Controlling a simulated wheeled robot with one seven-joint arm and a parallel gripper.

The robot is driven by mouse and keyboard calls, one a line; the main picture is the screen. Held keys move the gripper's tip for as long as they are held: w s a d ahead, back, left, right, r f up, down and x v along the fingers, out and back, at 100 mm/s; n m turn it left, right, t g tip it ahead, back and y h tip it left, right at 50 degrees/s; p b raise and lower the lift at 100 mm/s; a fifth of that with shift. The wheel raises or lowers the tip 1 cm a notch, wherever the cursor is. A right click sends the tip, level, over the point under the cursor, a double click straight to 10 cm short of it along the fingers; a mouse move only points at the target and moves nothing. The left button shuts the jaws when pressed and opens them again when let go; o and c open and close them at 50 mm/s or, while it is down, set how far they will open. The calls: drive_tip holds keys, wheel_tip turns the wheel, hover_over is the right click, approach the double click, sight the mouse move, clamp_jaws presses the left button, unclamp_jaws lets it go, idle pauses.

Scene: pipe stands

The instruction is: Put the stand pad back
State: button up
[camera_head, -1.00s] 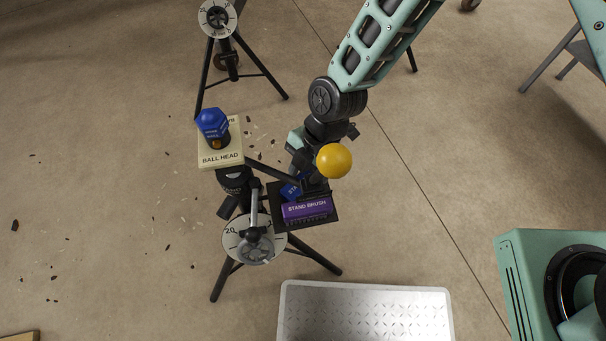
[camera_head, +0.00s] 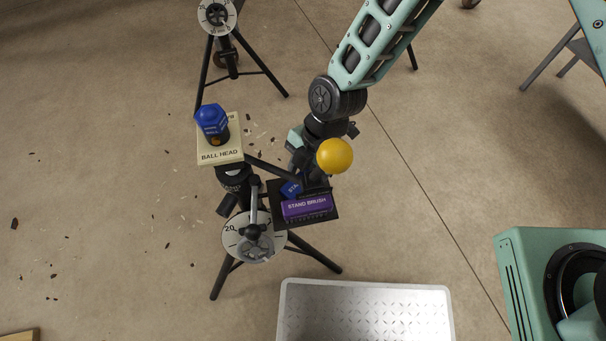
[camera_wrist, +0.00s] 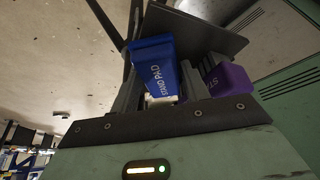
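The stand pad is a small blue block with white lettering. In the wrist view the stand pad (camera_wrist: 157,70) sits between the two fingers of my gripper (camera_wrist: 162,92), which look closed on its sides. In the head view the stand pad (camera_head: 291,188) shows at the back left of a small dark shelf (camera_head: 324,219) on the tripod, behind the purple stand brush (camera_head: 306,207). The fingertips are mostly hidden there by my wrist. I cannot tell whether the pad touches the shelf. The brush also shows in the wrist view (camera_wrist: 230,80), right of my fingers.
A cream block marked BALL HEAD (camera_head: 220,156) carries a blue-topped piece (camera_head: 211,120) left of my gripper. A round dial (camera_head: 238,243) is by the tripod's front. A yellow ball (camera_head: 334,155) is by my wrist. A metal-topped platform (camera_head: 365,312) stands in front.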

drive_tip(key=o, duration=0.5)
drive_tip(key=shift+o, duration=0.2)
drive_tip(key=shift+p+v, duration=2.6)
drive_tip(key=shift+v, duration=0.9)
drive_tip(key=s+d+r+m+t+p, duration=0.1)
drive_tip(key=d+r+m, duration=0.4)
drive_tip(key=r, duration=0.6)
drive_tip(key=s+d+r+m+t+h+p, duration=0.1)
drive_tip(key=s+d+r+m+p, duration=0.3)
drive_tip(key=r+m, duration=0.4)
drive_tip(key=s+d+r+m+t+h+p, duration=0.1)
drive_tip(key=s+d+r+m+p, duration=0.2)
drive_tip(key=r, duration=1.2)
drive_tip(key=s+d+m, duration=0.2)
drive_tip(key=m, duration=0.2)
drive_tip(key=shift+d, duration=0.35)
